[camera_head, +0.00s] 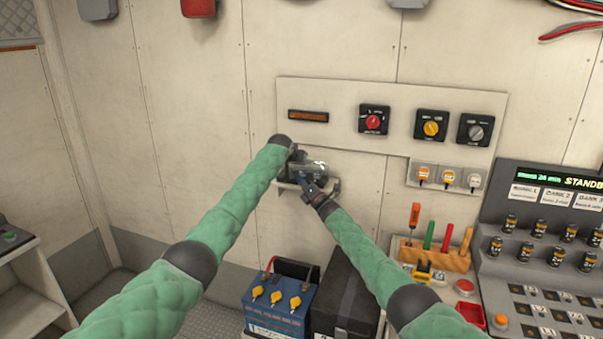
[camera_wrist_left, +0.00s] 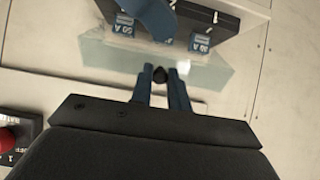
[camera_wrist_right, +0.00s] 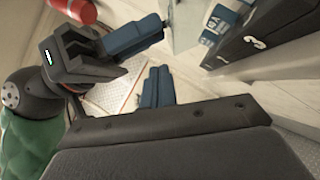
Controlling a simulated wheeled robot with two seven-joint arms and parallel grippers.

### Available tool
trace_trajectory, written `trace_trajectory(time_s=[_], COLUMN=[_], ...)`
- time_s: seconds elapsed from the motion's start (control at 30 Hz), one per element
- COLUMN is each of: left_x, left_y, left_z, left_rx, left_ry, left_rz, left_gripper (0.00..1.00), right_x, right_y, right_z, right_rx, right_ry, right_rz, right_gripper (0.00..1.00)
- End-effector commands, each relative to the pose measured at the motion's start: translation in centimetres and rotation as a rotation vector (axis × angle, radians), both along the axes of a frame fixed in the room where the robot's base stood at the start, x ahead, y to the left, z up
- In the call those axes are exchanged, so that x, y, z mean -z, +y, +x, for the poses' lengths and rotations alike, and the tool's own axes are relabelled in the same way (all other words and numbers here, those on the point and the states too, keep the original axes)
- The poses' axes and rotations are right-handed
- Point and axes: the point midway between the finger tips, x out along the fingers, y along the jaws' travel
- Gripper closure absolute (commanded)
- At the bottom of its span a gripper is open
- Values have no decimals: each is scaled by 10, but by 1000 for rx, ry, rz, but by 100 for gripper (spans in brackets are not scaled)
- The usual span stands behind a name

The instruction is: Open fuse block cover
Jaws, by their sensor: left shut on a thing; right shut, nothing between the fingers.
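The clear fuse block cover (camera_wrist_left: 105,57) shows in the left wrist view, with a small dark knob (camera_wrist_left: 160,74) on it. My left gripper (camera_wrist_left: 161,88) is shut on this knob. The black fuse block (camera_wrist_left: 225,22) is behind the cover, with blue 50 A fuses (camera_wrist_left: 200,42) showing past the cover's edge. I cannot tell the cover's exact angle. In the head view, both grippers crowd the block and hide most of it. My right gripper (camera_wrist_right: 157,87) is shut and empty, close to the block; it also shows in the head view (camera_head: 304,184).
A wall panel (camera_head: 340,95) with rotary switches is above the block. Below are a blue battery (camera_head: 275,315) and a dark box (camera_head: 345,300). A tool rack (camera_head: 450,260) and a control console (camera_head: 545,225) stand to the right.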

Motion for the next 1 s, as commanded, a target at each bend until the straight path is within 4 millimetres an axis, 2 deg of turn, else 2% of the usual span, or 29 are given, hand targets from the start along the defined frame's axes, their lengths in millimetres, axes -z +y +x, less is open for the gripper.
trace_trajectory(time_s=[0.13,0.4,1.0], left_x=[-1,0,0], left_y=[0,0,0], left_z=[0,0,0], left_rx=[0,0,0], left_ry=[-1,-1,0], left_rz=[0,0,0], left_gripper=[100,100,100], right_x=[-12,-20,-24], right_y=[-3,-4,-5], right_z=[12,23,27], right_rx=[2,2,1], right_ry=[0,0,5], right_rz=[0,0,2], right_gripper=[100,100,100])
